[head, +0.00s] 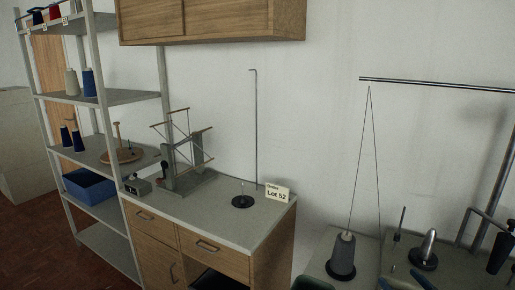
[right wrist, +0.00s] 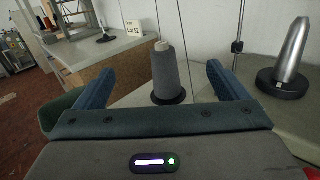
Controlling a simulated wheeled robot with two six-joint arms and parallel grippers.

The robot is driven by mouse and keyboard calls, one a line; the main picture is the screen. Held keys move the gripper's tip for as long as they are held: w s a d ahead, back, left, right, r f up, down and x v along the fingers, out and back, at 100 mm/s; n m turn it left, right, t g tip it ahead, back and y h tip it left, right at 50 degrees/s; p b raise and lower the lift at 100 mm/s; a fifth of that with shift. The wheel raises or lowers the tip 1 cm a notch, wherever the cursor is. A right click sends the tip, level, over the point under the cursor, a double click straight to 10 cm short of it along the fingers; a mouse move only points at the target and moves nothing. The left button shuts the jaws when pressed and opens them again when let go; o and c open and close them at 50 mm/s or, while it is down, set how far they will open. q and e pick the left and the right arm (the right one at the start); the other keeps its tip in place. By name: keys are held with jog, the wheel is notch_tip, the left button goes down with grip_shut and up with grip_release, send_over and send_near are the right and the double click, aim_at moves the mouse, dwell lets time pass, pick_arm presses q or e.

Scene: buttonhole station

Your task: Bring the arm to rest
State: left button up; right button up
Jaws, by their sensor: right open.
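My right gripper (head: 402,281) barely shows at the bottom edge of the head view, right of the grey thread cone (head: 342,258). In the right wrist view the right gripper (right wrist: 160,80) has its two blue fingers spread wide, with nothing held between them. The grey thread cone (right wrist: 166,72) stands upright on a dark base beyond the fingers and appears in the gap between them. My left gripper is not in view.
A metal dome on a black base (head: 425,250) stands right of the cone, near upright rods. A wooden cabinet bench (head: 225,222) carries a winder (head: 183,160) and a "Lot 52" card (head: 278,193). A shelf rack (head: 120,97) with cones and a blue bin (head: 90,186) stands left.

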jog(key=s+f+m+g+h, duration=0.3)
jog(key=s+m+h, duration=0.35)
jog(key=m, duration=0.75)
jog(key=s+f+m+g+h, duration=0.2)
jog(key=s+m+h, duration=0.45)
jog(key=m, duration=0.75)
jog(key=s+a+f+m+g+y, duration=0.4)
jog(key=s+a+m+g, duration=0.15)
jog(key=s, duration=0.45)
jog(key=s+a+f+m+g+y, duration=0.35)
jog(key=s+a, duration=0.35)
jog(key=s, duration=0.3)
notch_tip(320, 180, down, 37)
jog(key=s+d+g+b, duration=0.1)
jog(key=d+g+b, duration=0.15)
jog(key=b, duration=0.35)
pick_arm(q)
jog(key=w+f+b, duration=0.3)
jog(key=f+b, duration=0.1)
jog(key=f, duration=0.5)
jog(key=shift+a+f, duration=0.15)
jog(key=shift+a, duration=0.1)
pick_arm(e)
jog(key=s+f, duration=0.8)
jog(key=f, duration=0.3)
jog(key=s+d+f+m, duration=0.1)
jog(key=s+f, duration=0.7)
jog(key=f, duration=0.2)
jog(key=shift+s+d+f, duration=0.2)
jog(key=shift+s+f, duration=0.2)
